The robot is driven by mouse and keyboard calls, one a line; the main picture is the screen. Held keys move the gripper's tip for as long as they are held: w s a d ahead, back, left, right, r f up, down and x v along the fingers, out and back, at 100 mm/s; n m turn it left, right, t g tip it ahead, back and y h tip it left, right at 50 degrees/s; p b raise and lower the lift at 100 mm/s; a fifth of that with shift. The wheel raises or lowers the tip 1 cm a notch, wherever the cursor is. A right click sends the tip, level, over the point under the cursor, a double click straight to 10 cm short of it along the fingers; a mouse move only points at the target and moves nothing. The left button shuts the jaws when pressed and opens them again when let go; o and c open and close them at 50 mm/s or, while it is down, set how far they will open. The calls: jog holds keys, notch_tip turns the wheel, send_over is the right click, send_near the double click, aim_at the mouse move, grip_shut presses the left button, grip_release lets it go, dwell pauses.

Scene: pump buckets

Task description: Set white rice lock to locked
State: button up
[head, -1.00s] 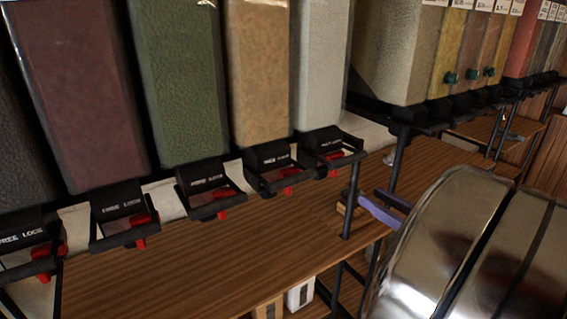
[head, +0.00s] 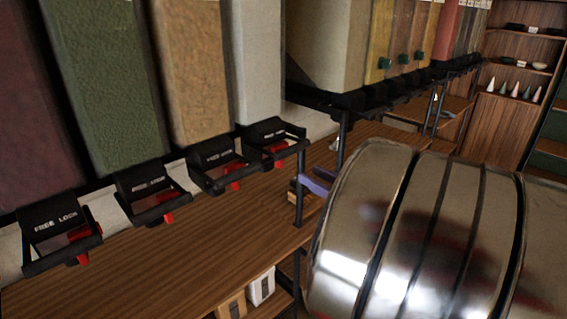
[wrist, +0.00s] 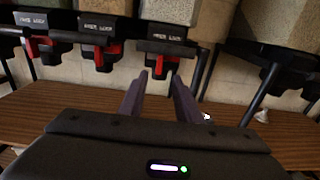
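The palest bin (head: 255,60), grey-white, is at the right end of the near row in the head view. I cannot read a rice name on it. Its black lock (head: 275,138) has a red tab below; which setting it is in I cannot tell. In the wrist view this lock (wrist: 165,50) is the rightmost of the near row, with a red tab (wrist: 163,72) hanging under it. My gripper (wrist: 160,78) has two purple fingers, apart and empty, just below and in front of that tab. In the head view my gripper (head: 306,179) shows beyond a black post, right of the lock.
Several similar locks with red tabs hang left along the row, such as one under the tan bin (head: 220,165). A wooden counter (head: 190,245) runs below. Black posts (head: 300,180) stand near my gripper. A darker bin (wrist: 270,20) hangs at right in the wrist view.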

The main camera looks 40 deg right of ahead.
jog(key=w, duration=1)
jog(key=shift+a, duration=0.15)
grip_shut()
dwell(0.6)
